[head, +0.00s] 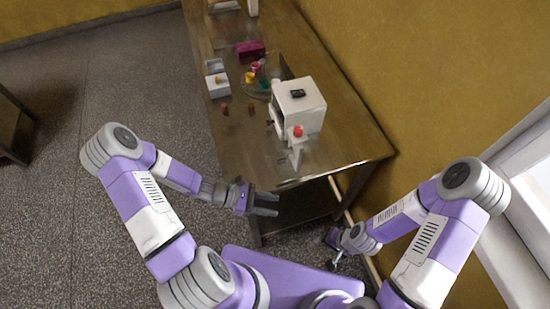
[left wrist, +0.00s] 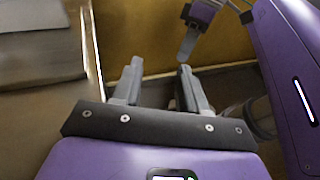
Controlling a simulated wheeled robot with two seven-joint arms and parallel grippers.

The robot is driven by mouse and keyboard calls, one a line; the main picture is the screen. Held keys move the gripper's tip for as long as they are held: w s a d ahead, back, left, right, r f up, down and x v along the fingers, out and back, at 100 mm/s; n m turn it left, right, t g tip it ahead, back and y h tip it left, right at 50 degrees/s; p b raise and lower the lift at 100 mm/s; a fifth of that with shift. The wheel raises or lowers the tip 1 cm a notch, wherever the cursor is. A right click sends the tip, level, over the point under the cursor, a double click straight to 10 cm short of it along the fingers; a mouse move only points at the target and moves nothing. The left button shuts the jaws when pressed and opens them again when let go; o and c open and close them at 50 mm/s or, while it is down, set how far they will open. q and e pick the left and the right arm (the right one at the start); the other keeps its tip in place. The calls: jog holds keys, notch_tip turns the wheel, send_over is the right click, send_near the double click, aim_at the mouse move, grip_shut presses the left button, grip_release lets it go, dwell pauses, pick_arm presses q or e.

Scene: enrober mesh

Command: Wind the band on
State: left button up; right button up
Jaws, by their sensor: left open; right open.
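A white box-shaped machine (head: 299,104) with a dark opening on its left side stands on the near part of the metal table (head: 352,146). A red knob (head: 297,131) sits at its near face, above a pale bracket-like part (head: 295,154). The band cannot be made out. My left gripper (head: 268,204) is open and empty, off the table's near edge and apart from the machine. Its open fingers also show in the left wrist view (left wrist: 158,72). My right gripper (head: 334,260) is open, low beside the wall, away from the table.
Two small brown pieces (head: 225,109) lie left of the machine. Behind are a white box (head: 216,85), a magenta box (head: 250,48) and small coloured cups (head: 251,77). The yellow wall (head: 375,55) runs close along the table's right side.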

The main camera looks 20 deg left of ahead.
aim_at(283, 153)
pick_arm(q)
jog(key=w+a+r+n+t, duration=0.6)
jog(key=w+a+r+t, duration=0.1)
jog(key=shift+h+p, duration=0.35)
jog(key=shift+h, duration=0.05)
jog(key=x, duration=0.7)
jog(key=shift+w+d+r, duration=0.1)
jog(key=shift+w, duration=0.1)
grip_shut()
